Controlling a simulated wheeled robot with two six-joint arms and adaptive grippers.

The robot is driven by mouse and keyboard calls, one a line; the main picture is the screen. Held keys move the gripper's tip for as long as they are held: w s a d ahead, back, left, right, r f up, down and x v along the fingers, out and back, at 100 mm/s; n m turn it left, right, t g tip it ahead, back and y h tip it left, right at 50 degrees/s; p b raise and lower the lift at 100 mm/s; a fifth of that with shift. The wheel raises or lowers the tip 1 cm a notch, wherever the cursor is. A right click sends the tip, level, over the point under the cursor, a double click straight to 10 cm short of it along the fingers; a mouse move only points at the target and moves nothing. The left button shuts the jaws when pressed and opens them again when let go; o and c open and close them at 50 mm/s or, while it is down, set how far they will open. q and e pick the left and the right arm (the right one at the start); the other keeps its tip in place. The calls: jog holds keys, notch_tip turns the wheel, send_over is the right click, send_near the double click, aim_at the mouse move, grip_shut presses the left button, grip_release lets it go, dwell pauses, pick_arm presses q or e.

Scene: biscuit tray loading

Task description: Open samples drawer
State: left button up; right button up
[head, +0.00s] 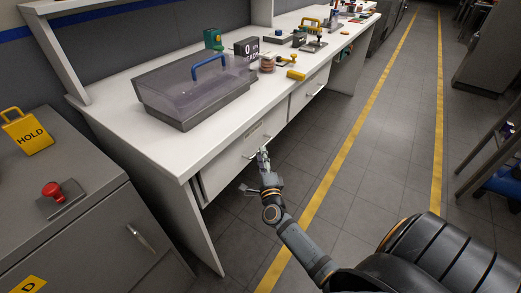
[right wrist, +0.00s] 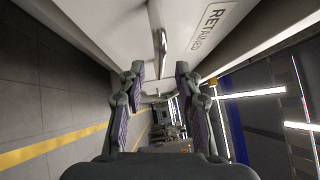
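Two drawers hang under the white bench in the head view. The nearer drawer (head: 222,167) has a bar handle and a small label, and looks shut. In the right wrist view its front carries a label (right wrist: 208,27) reading "RETAINED"; any further words are out of view. The metal handle (right wrist: 158,38) runs down toward the gap between my right fingertips. My right gripper (head: 263,150) is at this handle; in the right wrist view the gripper (right wrist: 160,76) is open, with fingers apart. Whether it touches the handle I cannot tell. My left gripper is not in view.
The farther drawer (head: 318,84) is to the right. A lidded clear box with a blue handle (head: 210,67) stands on the bench (head: 137,123). A grey cabinet (head: 75,215) with a red button (head: 51,190) is at left. The aisle floor (head: 370,150) is free.

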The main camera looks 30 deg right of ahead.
jog(key=x, duration=0.4)
jog(key=shift+c, duration=0.3)
grip_shut()
